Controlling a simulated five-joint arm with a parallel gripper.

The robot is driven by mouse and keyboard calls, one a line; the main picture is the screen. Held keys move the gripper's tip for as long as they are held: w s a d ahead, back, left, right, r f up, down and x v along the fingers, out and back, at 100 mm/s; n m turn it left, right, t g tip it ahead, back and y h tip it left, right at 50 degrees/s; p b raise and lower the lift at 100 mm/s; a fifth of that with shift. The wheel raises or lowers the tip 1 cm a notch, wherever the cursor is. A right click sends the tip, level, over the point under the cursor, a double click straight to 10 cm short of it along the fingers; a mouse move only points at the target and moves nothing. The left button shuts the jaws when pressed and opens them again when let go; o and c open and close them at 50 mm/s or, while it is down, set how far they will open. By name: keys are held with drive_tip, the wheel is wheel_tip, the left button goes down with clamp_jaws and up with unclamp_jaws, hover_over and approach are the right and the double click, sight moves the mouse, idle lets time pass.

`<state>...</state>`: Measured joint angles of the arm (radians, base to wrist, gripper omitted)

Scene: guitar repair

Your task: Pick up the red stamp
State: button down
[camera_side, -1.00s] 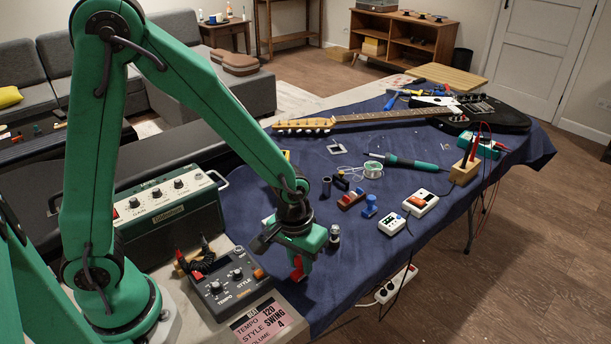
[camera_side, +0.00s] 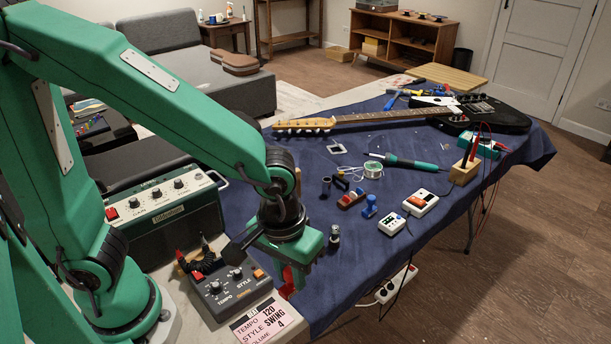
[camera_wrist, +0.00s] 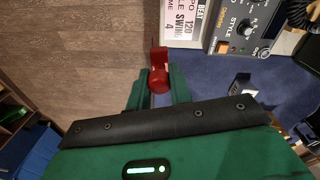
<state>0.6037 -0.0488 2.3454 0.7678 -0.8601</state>
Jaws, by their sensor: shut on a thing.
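The red stamp (camera_wrist: 158,76) is clasped between the two green fingers of my gripper (camera_wrist: 158,92) in the wrist view. In the side view my gripper (camera_side: 292,262) hangs at the near left part of the blue cloth, beside the grey tempo box. The red stamp (camera_side: 288,280) shows there as a red patch below the jaws, partly hidden by a finger. Its handle is gripped, and its far end points away from the palm. Whether it touches the surface below is hard to tell.
The grey tempo box (camera_side: 233,287) and a pink display card (camera_side: 263,322) lie close to the gripper. A blue stamp (camera_side: 370,207), a small metal cylinder (camera_side: 334,236) and a white switch box (camera_side: 391,223) stand to the right. Between them is bare blue cloth (camera_side: 345,275).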

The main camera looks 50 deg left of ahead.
drive_tip(key=shift+s+d+r, duration=0.35)
drive_tip(key=shift+s+d, duration=0.05)
drive_tip(key=shift+s, duration=0.05)
drive_tip(key=shift+w, duration=0.1)
idle(0.4)
